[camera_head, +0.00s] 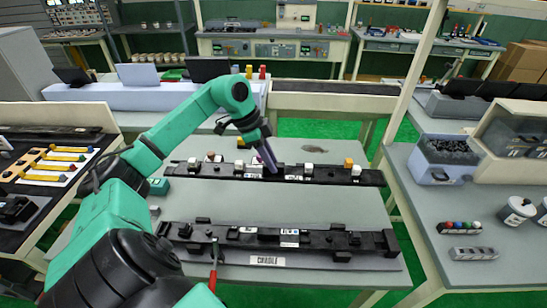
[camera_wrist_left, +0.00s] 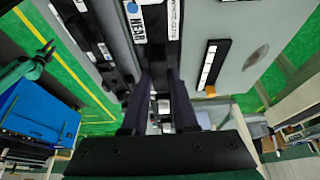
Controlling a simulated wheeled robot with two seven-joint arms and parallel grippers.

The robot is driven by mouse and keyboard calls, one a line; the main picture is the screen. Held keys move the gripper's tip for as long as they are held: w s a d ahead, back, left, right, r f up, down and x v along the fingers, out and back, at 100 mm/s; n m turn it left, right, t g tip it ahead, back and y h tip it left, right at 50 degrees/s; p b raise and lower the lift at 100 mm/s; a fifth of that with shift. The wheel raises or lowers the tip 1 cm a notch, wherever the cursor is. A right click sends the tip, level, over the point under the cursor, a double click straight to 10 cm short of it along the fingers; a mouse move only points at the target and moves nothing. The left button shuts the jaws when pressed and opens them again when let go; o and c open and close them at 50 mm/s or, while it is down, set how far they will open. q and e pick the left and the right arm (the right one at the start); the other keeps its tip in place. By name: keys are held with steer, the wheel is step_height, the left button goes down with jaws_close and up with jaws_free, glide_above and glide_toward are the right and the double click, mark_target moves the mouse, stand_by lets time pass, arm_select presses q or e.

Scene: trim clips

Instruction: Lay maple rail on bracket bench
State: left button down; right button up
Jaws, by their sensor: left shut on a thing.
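My left gripper (camera_head: 268,160) reaches down to the far long black bar (camera_head: 330,175), which carries several small white and yellowish blocks and lies on the middle grey bench (camera_head: 285,208). In the left wrist view, the gripper (camera_wrist_left: 160,80) is closed at a dark labelled bar (camera_wrist_left: 155,22). Its hold looks to be on that bar, but the contact is partly hidden. A second long black bar (camera_head: 270,237) with a white label lies nearer me. No piece is clearly identifiable as the maple rail. My right gripper is not in view.
A left side table holds a white board with yellow-ended strips (camera_head: 60,157). A right table holds a blue-grey bin (camera_head: 442,160), cups (camera_head: 518,210) and a grey block (camera_head: 473,253). Bare bench top lies between the two black bars.

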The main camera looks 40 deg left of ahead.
arm_select(q)
steer(key=shift+w+a+f, duration=0.15)
steer(key=shift+w+f, duration=0.1)
steer(key=shift+f, duration=0.05)
steer(key=shift+w+f+b, duration=0.25)
steer(key=shift+f+b, duration=0.4)
steer(key=shift+w+f+b, duration=0.25)
steer(key=shift+f+b, duration=0.35)
steer(key=shift+s+f+b, duration=0.15)
steer(key=shift+f+b, duration=3.35)
steer(key=shift+f, duration=1.45)
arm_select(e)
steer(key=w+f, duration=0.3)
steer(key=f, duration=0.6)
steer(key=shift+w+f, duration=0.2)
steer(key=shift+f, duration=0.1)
arm_select(q)
steer(key=c, duration=0.6)
jaws_free()
